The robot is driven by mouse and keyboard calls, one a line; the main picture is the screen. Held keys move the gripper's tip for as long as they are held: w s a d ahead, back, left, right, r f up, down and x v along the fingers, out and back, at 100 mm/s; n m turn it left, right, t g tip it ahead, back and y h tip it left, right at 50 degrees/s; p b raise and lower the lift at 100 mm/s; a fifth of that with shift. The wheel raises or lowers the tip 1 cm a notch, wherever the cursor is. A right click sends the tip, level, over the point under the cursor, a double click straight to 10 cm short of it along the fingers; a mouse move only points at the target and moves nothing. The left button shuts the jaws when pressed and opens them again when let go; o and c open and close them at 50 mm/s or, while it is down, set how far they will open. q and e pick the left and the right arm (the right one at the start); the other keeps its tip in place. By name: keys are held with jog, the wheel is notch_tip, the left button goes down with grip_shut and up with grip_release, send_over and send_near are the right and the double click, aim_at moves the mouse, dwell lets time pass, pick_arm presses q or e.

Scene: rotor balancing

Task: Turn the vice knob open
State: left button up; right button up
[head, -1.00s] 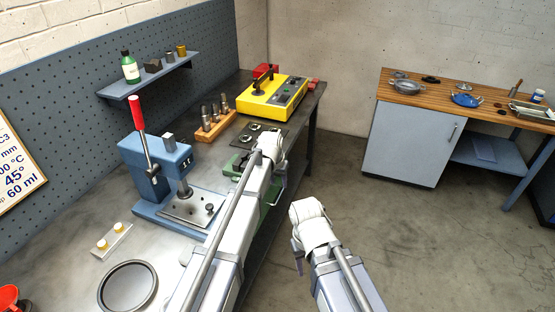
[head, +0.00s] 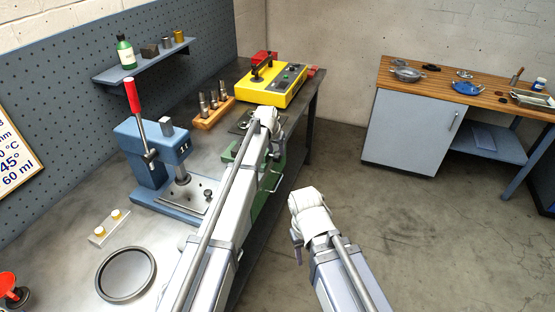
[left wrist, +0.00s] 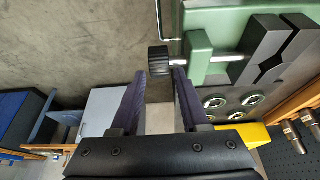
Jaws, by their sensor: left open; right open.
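The green vice (left wrist: 200,65) is at the upper right of the left wrist view, with grey V-notched jaws (left wrist: 275,50). Its black knob (left wrist: 159,60) sits on a metal shaft at the vice's left side. My left gripper (left wrist: 160,75) is open, its two dark fingers on either side of the knob at their tips; whether they touch it I cannot tell. In the head view my left gripper (head: 272,150) is by the bench edge, and my arm hides most of the green vice (head: 266,190). My right gripper (head: 297,245) is open and empty over the floor.
A blue press (head: 150,150) with a red-handled lever stands on the bench left of my left arm. A yellow box (head: 273,90) and a wooden rack (head: 213,112) stand farther back. Open floor (head: 400,230) lies right of the bench.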

aim_at(277, 153)
pick_arm(q)
jog(key=shift+b+x, duration=0.95)
jog(key=shift+x, duration=0.65)
pick_arm(e)
notch_tip(277, 153, down, 3)
jog(key=shift+r, duration=0.1)
pick_arm(q)
jog(key=shift+r, duration=0.1)
jog(key=shift+c, duration=0.3)
grip_shut()
